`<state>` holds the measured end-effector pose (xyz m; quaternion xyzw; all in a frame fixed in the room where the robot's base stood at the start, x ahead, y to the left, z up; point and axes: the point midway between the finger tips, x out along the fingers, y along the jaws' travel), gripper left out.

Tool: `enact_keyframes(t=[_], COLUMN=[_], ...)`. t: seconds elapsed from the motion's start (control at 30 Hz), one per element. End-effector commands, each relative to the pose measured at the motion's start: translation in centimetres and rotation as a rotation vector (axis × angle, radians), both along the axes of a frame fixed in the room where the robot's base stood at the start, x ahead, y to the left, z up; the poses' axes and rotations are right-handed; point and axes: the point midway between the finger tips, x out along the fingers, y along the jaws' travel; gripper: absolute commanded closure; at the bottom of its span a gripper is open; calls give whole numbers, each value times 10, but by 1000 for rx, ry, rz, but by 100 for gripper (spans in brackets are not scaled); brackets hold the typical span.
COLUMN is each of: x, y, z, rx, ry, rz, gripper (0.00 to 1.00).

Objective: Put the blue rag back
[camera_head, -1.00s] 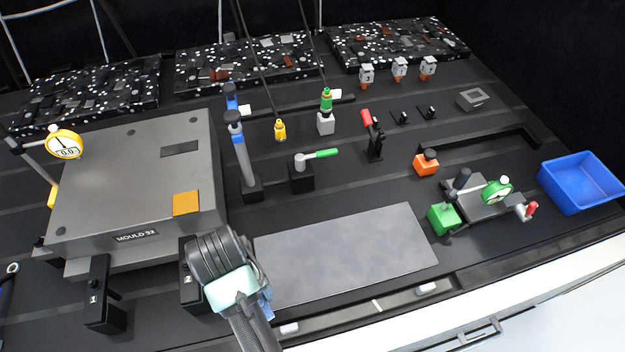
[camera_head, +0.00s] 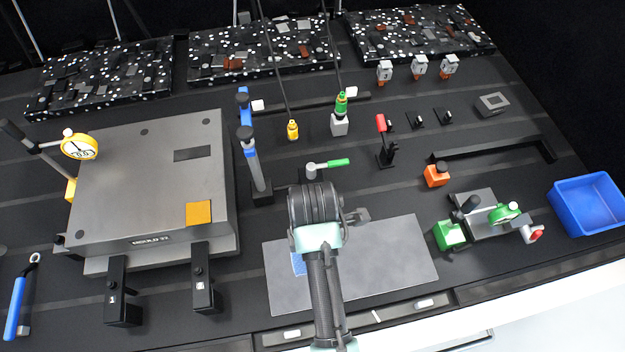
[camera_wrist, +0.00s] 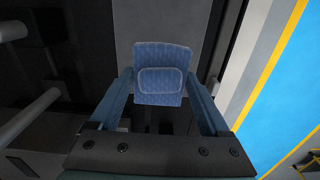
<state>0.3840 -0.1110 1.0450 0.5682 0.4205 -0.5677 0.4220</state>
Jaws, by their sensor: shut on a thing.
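The blue rag (camera_wrist: 160,72) is a patterned blue cloth with a stitched rounded outline, held between the two fingers of my gripper (camera_wrist: 160,98) in the wrist view. My gripper is shut on it. In the head view a small blue patch of the rag (camera_head: 298,264) shows at the left of my arm, over the left part of the flat grey plate (camera_head: 390,262). My arm hides the fingers and most of the rag there. I cannot tell how high above the plate the rag is.
A large grey mould block (camera_head: 150,200) with an orange square (camera_head: 199,213) stands at the left. A green-handled tool (camera_head: 327,166) is just behind my wrist. A green-dial gauge fixture (camera_head: 490,215) and a blue bin (camera_head: 588,205) are at the right. The plate's right part is clear.

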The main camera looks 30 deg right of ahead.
Motion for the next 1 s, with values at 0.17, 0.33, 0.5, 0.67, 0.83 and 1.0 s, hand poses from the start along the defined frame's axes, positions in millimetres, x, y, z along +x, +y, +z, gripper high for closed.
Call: enact_keyframes(t=[0.17, 0.33, 0.5, 0.67, 0.83, 1.0], x=[-2, -1, -1, -1, -1, -1], y=[-1, -1, -1, -1, -1, -1], z=[-28, -52, -66, -88, -98, -98], rx=[2, 1, 1, 1, 0, 0], ry=[7, 3, 4, 4, 1, 0], rz=[16, 15, 15, 14, 15, 14], gripper=[64, 64, 64, 64, 64, 64])
